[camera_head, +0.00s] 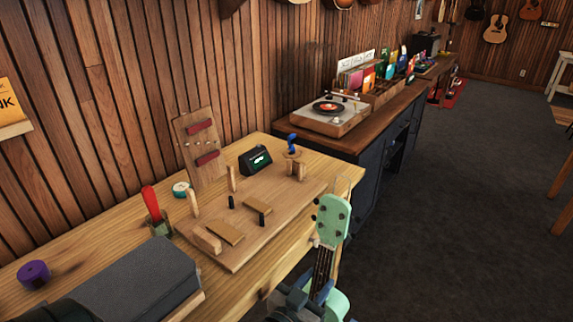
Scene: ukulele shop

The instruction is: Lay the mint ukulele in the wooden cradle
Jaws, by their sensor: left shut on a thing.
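The mint ukulele (333,218) is at the bottom centre, with its headstock up and its dark neck running down to a mint body at the frame's lower edge. My left gripper (318,293) is shut on its neck just above the body. The ukulele is in front of the bench's right front edge and overlaps it in the picture. The wooden cradle (268,227) appears to be the flat board on the bench, with upright posts, blocks and padded pieces. No instrument lies on it. Much of the ukulele body is cut off or hidden by my gripper. My right gripper is not in view.
Open floor (450,220) lies to the right.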

